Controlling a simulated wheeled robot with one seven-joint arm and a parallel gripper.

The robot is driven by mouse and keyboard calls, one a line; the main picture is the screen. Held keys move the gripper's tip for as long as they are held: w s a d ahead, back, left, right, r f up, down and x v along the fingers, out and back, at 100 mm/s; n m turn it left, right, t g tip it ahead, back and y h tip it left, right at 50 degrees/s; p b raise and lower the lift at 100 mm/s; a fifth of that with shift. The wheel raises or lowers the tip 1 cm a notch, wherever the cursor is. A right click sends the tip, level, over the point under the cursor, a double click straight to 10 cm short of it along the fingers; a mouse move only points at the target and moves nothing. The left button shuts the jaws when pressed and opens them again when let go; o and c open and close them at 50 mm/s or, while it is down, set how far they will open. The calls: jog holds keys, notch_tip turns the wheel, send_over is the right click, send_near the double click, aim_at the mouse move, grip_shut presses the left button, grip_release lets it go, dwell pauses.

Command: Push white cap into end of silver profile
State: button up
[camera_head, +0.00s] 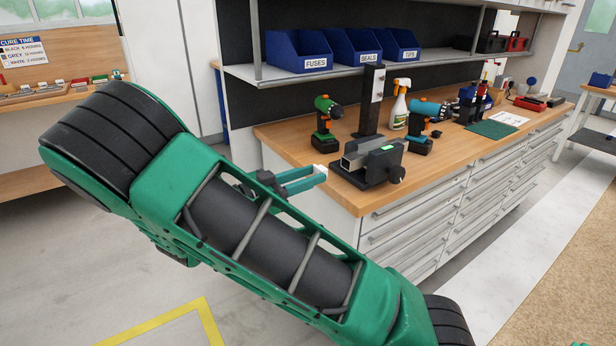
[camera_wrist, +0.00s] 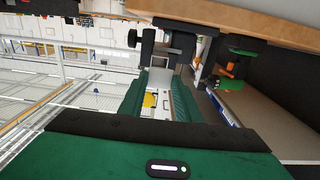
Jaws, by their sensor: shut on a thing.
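My gripper (camera_head: 318,173) reaches from behind my green arm toward the bench's near-left corner. Its two teal fingers are shut on the small white cap (camera_head: 320,172), which shows at their tips. The silver profile (camera_head: 356,156) is clamped in a black vise (camera_head: 372,182) on the bench. The cap is apart from the profile, with a short gap to its left. In the wrist view the green fingers (camera_wrist: 160,92) point toward the dark vise (camera_wrist: 178,42). The cap's outline and the profile's open end are hard to make out there.
The wooden bench (camera_head: 300,128) carries a green-orange drill (camera_head: 326,122), a black post (camera_head: 372,105), a spray bottle (camera_head: 399,104) and a blue drill (camera_head: 422,125) behind and beside the vise. Blue bins (camera_head: 298,50) stand on the shelf above. Floor left of the bench is clear.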

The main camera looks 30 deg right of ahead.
jog(key=shift+w+d, duration=0.1)
jog(key=shift+d, duration=2.75)
jog(key=shift+d, duration=1.4)
jog(key=o, duration=1)
jog(key=shift+a, duration=0.1)
send_near(327, 170)
jog(key=d, duration=0.1)
jog(key=w+d+f, duration=0.1)
jog(key=d, duration=0.1)
jog(key=shift+w+d+f, duration=0.1)
jog(key=shift+w+f, duration=0.05)
jog(key=shift+w, duration=0.15)
jog(key=shift+d, duration=0.1)
